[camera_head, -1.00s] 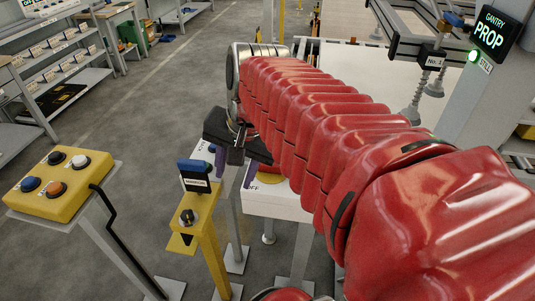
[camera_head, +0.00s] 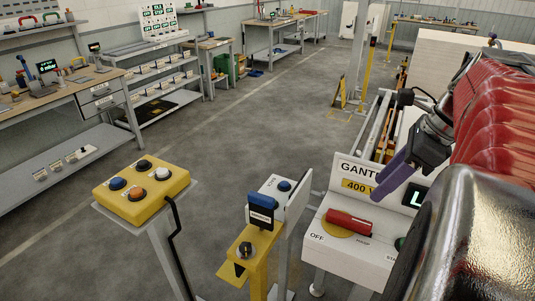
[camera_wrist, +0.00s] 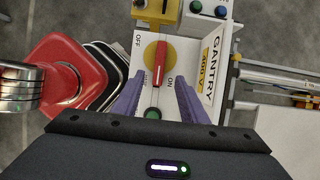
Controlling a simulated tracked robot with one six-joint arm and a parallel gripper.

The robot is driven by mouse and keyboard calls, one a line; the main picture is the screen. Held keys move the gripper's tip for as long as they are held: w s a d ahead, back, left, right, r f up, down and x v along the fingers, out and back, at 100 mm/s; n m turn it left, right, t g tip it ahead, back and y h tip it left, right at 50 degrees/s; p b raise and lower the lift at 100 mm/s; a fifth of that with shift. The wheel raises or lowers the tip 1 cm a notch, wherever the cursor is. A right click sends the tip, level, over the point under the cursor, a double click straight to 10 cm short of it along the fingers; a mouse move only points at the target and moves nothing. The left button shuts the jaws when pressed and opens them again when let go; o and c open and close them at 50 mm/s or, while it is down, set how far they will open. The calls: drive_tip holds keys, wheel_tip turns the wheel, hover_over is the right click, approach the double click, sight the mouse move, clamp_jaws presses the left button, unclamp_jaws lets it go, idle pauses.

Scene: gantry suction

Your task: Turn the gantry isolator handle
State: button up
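The isolator handle (camera_head: 350,222) is a red bar on a yellow disc (camera_head: 340,232), on top of a white box with a "GANTRY 400 V" panel (camera_head: 358,185) and an "OFF" label at the left. In the wrist view the handle (camera_wrist: 160,64) points down the picture, its lower end near the "ON" label. My gripper (camera_wrist: 159,82) is open; its purple fingers lie either side of the handle's lower end in that picture. In the head view my gripper (camera_head: 382,190) is above and right of the handle, apart from it.
A green button (camera_wrist: 152,113) sits on the box, below the handle in the wrist view. A yellow post with a blue-topped switch (camera_head: 262,208) stands left of the box. A yellow button box (camera_head: 140,190) stands farther left. The floor behind is clear.

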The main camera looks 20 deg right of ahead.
sight(347, 217)
drive_tip(key=shift+f, duration=0.1)
drive_tip(key=x, duration=1.3)
drive_tip(key=shift+w+f, duration=0.1)
drive_tip(key=shift+f, duration=0.2)
clamp_jaws()
idle(0.3)
drive_tip(key=shift+a, duration=0.1)
drive_tip(key=shift+a, duration=0.1)
